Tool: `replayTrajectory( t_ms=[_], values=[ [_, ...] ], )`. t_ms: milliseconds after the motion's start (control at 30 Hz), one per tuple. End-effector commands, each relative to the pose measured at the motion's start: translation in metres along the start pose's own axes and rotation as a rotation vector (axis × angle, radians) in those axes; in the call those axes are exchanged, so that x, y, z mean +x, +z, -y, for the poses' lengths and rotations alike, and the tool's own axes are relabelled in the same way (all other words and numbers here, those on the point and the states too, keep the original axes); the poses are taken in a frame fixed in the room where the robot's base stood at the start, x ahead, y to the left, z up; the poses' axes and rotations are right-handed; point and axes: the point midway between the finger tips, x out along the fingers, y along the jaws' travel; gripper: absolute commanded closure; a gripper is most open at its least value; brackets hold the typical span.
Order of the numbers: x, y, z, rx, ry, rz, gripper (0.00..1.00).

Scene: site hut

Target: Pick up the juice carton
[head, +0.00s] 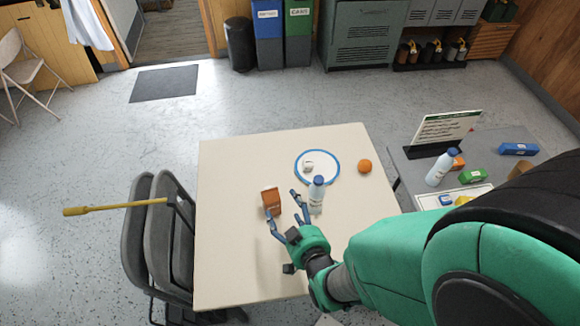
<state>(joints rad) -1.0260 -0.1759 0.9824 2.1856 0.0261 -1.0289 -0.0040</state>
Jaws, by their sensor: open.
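A small orange-brown carton (271,197), which looks like the juice carton, stands on the cream table (232,262). My gripper (282,204) is open above the table, its blue fingers spread toward the carton. The carton is just beyond the fingertips, nearer the left one; I cannot tell whether they touch. A white bottle with a blue cap (316,194) stands close to the right of the right finger.
A blue-rimmed plate (333,178) holds a small white item (308,166). An orange (365,166) lies right of it. A grey side table (415,172) bears a sign (446,127), another bottle (440,168) and small boxes. Folded chairs (167,240) stand at the left edge, with a yellow-handled tool (115,206).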

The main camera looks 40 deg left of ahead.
Motion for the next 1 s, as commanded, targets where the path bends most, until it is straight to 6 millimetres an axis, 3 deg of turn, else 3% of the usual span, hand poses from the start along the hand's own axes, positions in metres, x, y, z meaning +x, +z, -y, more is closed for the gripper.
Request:
replayTrajectory(
  t_ms=[100, 333, 533, 1000],
  values=[
    [0.013, 0.035, 0.000, 0.000, 0.000, 0.008, 0.26],
    [0.029, 0.072, 0.000, 0.000, 0.000, 0.003, 0.26],
    [0.034, 0.083, 0.000, 0.000, 0.000, 0.000, 0.26],
    [0.039, 0.083, 0.000, 0.000, 0.000, 0.000, 0.26]
  ],
)
